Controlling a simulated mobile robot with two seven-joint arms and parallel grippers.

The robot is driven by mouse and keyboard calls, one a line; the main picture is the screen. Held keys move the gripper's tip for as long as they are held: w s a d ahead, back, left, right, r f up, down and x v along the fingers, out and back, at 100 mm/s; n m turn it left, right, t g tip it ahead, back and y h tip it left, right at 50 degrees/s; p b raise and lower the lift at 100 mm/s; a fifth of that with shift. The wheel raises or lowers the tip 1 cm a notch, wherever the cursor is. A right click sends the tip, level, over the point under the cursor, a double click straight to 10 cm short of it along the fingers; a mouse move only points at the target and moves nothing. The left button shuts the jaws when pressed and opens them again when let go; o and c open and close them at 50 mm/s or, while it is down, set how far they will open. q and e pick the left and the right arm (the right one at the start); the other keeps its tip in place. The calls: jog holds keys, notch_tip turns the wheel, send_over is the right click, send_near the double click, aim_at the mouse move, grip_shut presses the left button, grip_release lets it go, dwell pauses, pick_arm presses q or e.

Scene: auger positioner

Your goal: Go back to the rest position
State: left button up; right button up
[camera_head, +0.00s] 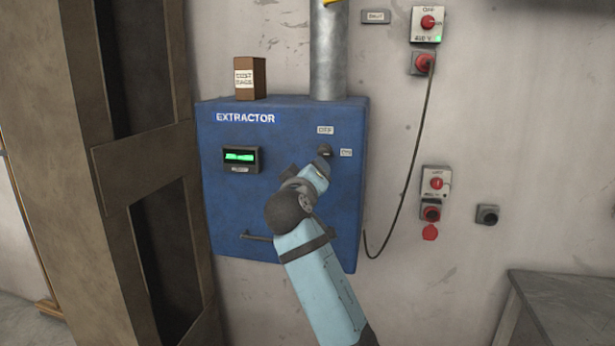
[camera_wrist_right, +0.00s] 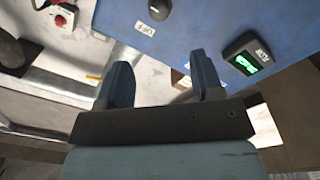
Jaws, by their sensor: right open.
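The blue extractor box (camera_head: 285,110) hangs on the wall and shows a lit green display (camera_head: 240,157). My right arm reaches up across the front of the box. My right gripper (camera_head: 322,165) is near the dark knob (camera_head: 325,150) at the box's right side. In the right wrist view my right gripper (camera_wrist_right: 160,75) is open, with nothing between its fingers. The knob (camera_wrist_right: 160,8) shows beyond the fingertips there, apart from them in the picture. The lit display also shows in the wrist view (camera_wrist_right: 246,63). My left gripper is in neither view.
A brown box (camera_head: 251,78) stands on the extractor beside a grey pipe (camera_head: 328,55). Switch boxes (camera_head: 428,24) (camera_head: 436,184) and a hanging cable (camera_head: 410,160) are on the right wall. A brown frame (camera_head: 140,170) stands left; a grey table (camera_head: 575,300) is at lower right.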

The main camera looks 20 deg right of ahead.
jog(key=s+a+f+n+g+y+p, duration=0.1)
jog(key=s+f+y+p, duration=0.2)
jog(key=f, duration=0.7)
jog(key=s+a+f+n+y, duration=0.1)
jog(key=s+f+y, duration=0.3)
jog(key=f, duration=0.6)
jog(key=s+a+f+n+g+y+p, duration=0.15)
jog(key=s+f, duration=0.25)
jog(key=f, duration=0.6)
jog(key=s+f+m+y+p, duration=0.1)
jog(key=s+f, duration=0.3)
jog(key=s, duration=0.5)
jog(key=s+f+g+y+p, duration=0.1)
jog(key=s+f+y+p, duration=0.1)
jog(key=s+f, duration=0.3)
jog(key=s+f+m+g+y+p, duration=0.1)
jog(key=s+f, duration=0.3)
jog(key=s, duration=0.9)
jog(key=shift+s+a+f+m+y+p, duration=0.35)
jog(key=shift+f+y+p, duration=0.05)
jog(key=shift+y, duration=0.05)
